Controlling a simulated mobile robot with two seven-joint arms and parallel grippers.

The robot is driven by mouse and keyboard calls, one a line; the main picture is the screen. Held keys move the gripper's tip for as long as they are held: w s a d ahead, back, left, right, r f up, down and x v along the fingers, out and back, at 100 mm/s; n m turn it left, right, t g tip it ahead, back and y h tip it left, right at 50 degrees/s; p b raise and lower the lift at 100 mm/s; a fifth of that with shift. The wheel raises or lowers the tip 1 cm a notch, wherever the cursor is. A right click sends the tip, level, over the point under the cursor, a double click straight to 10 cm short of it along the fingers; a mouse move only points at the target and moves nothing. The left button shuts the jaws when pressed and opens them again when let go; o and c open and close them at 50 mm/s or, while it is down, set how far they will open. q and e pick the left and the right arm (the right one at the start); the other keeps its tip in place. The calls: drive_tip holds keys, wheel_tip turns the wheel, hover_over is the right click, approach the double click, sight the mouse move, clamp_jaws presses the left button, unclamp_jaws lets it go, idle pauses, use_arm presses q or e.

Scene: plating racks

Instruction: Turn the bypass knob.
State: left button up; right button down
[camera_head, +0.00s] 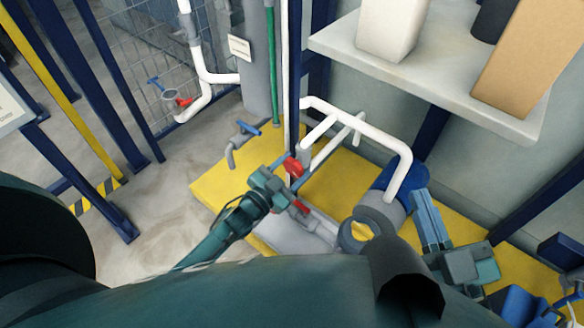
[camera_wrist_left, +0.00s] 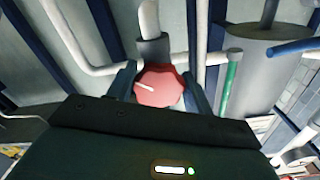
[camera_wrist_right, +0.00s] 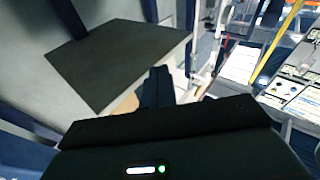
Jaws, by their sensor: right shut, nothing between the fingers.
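A round red knob (camera_wrist_left: 158,86) with a white pointer line sits at the end of a grey pipe collar. The pointer line slants to the left in the left wrist view. In the head view the red knob (camera_head: 293,166) is on the white pipework. My left gripper (camera_head: 282,176) is at this knob, with one finger against each side of it. My right gripper (camera_wrist_right: 157,88) is shut and empty, away from the knob. It shows at lower right in the head view (camera_head: 428,222).
A second red part (camera_head: 300,207) lies just below the knob. White pipes (camera_head: 385,137) rise behind, and a blue-grey pump (camera_head: 385,205) stands at right on the yellow base (camera_head: 222,190). A shelf (camera_head: 440,75) with boxes overhangs at upper right. A blue-handled tap (camera_head: 243,128) is behind left.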

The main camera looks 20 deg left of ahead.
use_arm(q)
drive_tip(key=o, duration=0.5)
drive_tip(key=shift+c, duration=0.2)
use_arm(e)
drive_tip(key=shift+r, duration=0.15)
use_arm(q)
drive_tip(key=shift+s+a, duration=0.1)
drive_tip(key=shift+s, duration=0.15)
drive_tip(key=p+v, duration=0.3)
drive_tip(key=v, duration=0.9)
drive_tip(key=shift+s+p, duration=0.35)
drive_tip(key=shift+p, duration=0.05)
use_arm(e)
drive_tip(key=shift+s+d+n+g+h, duration=0.15)
drive_tip(key=shift+d+n+g+h, duration=0.15)
drive_tip(key=shift+d+n, duration=0.1)
use_arm(q)
drive_tip(key=shift+a, duration=0.15)
